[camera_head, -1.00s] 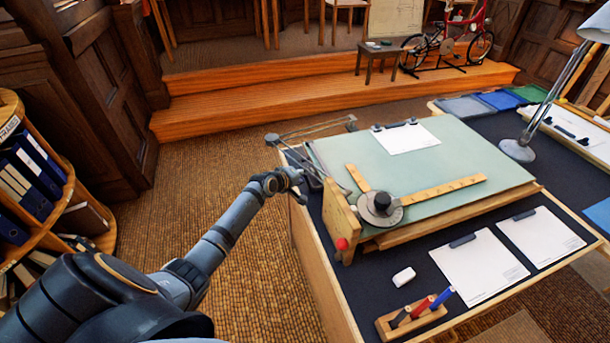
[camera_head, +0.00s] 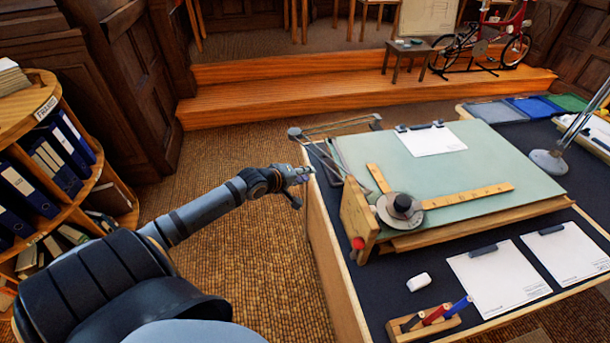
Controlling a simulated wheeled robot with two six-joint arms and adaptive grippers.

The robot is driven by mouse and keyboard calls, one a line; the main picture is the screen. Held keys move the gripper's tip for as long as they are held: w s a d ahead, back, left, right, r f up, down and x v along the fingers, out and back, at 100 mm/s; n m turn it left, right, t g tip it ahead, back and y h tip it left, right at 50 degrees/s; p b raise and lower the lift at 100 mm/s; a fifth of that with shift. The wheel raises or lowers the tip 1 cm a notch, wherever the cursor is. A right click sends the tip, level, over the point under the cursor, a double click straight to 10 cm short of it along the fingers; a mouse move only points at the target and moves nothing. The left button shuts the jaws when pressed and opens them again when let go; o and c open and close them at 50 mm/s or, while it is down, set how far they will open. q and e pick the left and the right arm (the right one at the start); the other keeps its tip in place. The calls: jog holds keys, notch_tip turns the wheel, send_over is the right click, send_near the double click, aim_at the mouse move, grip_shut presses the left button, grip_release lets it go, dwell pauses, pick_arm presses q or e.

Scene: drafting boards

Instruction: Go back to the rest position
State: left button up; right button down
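My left gripper (camera_head: 303,174) is at the left edge of the desk, beside the drafting board (camera_head: 480,165). Its fingers are small and dark here, and I cannot make out whether they are apart or together. I see nothing clearly held in it. My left arm reaches in from the lower left over the brown floor. My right gripper is not in view. The drafting board is green and tilted on the desk, with a drafting head (camera_head: 400,209) and wooden rulers (camera_head: 469,196) on it.
The dark-topped desk (camera_head: 400,292) holds a white eraser (camera_head: 419,282), a marker holder (camera_head: 408,328) and clipboards (camera_head: 499,278). A bookshelf (camera_head: 95,183) with blue binders stands at the left. Bare floor (camera_head: 255,245) lies between shelf and desk. Wooden steps (camera_head: 300,105) rise behind.

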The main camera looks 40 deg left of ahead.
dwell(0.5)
pick_arm(q)
jog(key=s+a+f+m+g+y, duration=0.1)
jog(key=s+a+f, duration=0.25)
jog(key=f, duration=0.55)
jog(key=s+a+f+m+g+y+p, duration=0.1)
jog(key=s+a+f+m+g, duration=0.1)
jog(key=s+f, duration=0.45)
jog(key=s+a+f+m+g+y, duration=0.1)
jog(key=s+a+f+y, duration=0.15)
jog(key=f, duration=0.75)
jog(key=s+d+f+m+g, duration=0.2)
jog(key=s+d+f, duration=0.1)
jog(key=s+f, duration=0.5)
jog(key=s+d+f+m+g, duration=0.25)
jog(key=s+f, duration=0.35)
jog(key=s, duration=0.3)
jog(key=s+d+f+m+g+h, duration=0.1)
jog(key=s+d+f+m, duration=0.1)
jog(key=s+d, duration=0.3)
jog(key=s+d+f+m+g+h+p, duration=0.1)
jog(key=s+d+f, duration=0.3)
jog(key=s, duration=0.7)
jog(key=shift+d+f+m, duration=0.2)
jog(key=shift+d+m, duration=0.65)
jog(key=shift+d, duration=0.2)
